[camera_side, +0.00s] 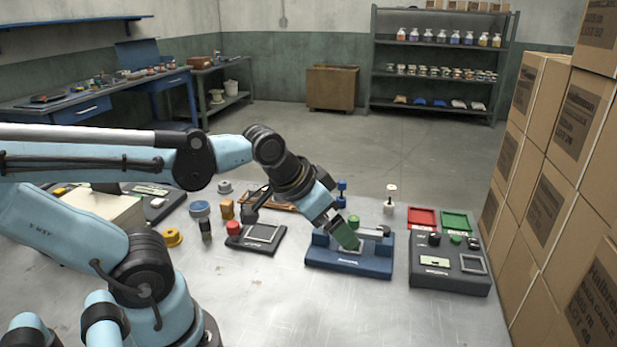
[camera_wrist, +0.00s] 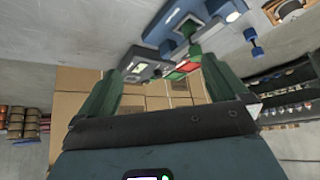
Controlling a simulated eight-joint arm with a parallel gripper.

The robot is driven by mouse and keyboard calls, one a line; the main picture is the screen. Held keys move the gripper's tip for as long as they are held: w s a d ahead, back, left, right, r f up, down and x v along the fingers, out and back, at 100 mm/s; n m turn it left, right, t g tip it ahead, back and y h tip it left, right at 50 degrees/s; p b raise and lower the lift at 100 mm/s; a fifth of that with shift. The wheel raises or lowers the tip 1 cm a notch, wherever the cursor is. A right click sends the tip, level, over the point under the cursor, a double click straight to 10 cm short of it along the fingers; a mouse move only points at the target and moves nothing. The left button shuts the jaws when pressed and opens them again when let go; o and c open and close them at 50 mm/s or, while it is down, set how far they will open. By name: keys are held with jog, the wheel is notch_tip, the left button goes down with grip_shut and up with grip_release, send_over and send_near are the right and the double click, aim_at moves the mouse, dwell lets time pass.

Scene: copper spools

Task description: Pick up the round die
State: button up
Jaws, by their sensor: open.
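No thing is plainly recognisable as the round die. Round candidates in the side view are a yellow ring (camera_side: 172,237), a blue-topped round piece (camera_side: 199,209) and a small grey round piece (camera_side: 224,187), all left of my gripper. My gripper (camera_side: 345,236) tilts down over the blue fixture (camera_side: 350,265), its green fingers in front of part of it; contact cannot be told. In the wrist view my gripper (camera_wrist: 163,70) has its two green fingers wide apart with nothing held. The blue fixture (camera_wrist: 182,28) also shows beyond them.
A dark control box (camera_side: 450,268) with red and green trays stands right of the fixture. Stacked cartons (camera_side: 545,215) wall off the right side. A dark framed plate (camera_side: 257,238) lies left of the fixture. The front of the metal table (camera_side: 330,315) is clear.

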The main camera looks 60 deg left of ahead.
jog(key=shift+s+d+f, duration=0.3)
jog(key=shift+d, duration=0.05)
jog(key=shift+c, duration=0.8)
jog(key=shift+d+f, duration=0.1)
jog(key=c, duration=0.4)
jog(key=shift+o, duration=0.2)
